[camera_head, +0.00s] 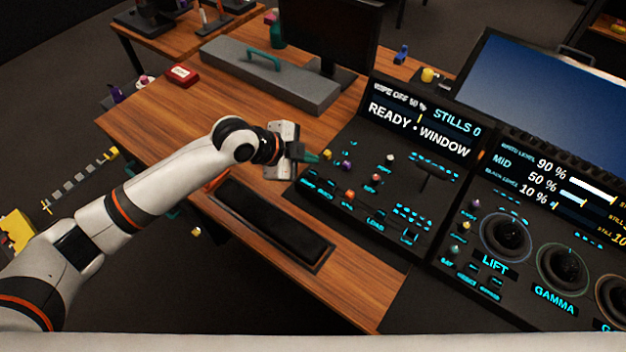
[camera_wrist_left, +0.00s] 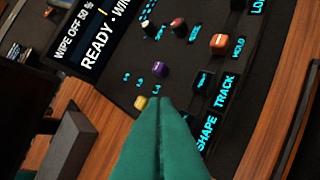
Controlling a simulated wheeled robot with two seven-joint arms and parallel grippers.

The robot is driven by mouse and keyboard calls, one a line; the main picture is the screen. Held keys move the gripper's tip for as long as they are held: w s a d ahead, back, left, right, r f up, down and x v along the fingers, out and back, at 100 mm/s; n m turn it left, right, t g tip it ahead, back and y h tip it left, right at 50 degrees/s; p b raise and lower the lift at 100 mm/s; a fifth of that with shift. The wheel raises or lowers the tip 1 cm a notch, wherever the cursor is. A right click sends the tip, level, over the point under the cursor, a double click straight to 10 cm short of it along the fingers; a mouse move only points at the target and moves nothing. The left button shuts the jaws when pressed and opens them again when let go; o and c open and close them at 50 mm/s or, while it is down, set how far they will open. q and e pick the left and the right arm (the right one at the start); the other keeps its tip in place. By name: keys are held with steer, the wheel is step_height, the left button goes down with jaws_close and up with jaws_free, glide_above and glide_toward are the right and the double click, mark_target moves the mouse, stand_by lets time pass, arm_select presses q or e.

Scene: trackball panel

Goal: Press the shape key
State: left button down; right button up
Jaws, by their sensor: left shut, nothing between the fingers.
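The dark control panel (camera_head: 345,215) has a SHAPE label (camera_wrist_left: 207,132) in the left wrist view, beside a TRACK label (camera_wrist_left: 225,90). The dark key by SHAPE is partly hidden behind my fingers. In the head view this row is too small to read surely. My left gripper (camera_head: 311,157) is over the panel's left edge, its teal fingers shut and empty. In the left wrist view the closed fingertips (camera_wrist_left: 161,101) are near a purple knob (camera_wrist_left: 160,69) and a yellow knob (camera_wrist_left: 140,102). I cannot tell whether they touch the panel. My right gripper is not in view.
A screen reading READY WINDOW (camera_head: 420,120) stands behind the panel's keys. An orange knob (camera_wrist_left: 219,41) stands near HOLD. A black pad (camera_head: 270,222) lies in the wooden desk in front. A grey box with a teal handle (camera_head: 290,85) sits behind my gripper.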

mark_target(316, 172)
arm_select(q)
steer(key=shift+f+b, duration=0.3)
steer(key=shift+f, duration=0.9)
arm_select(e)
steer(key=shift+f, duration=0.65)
arm_select(q)
steer(key=shift+f, duration=0.2)
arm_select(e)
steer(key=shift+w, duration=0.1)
arm_select(q)
steer(key=shift+f, duration=0.25)
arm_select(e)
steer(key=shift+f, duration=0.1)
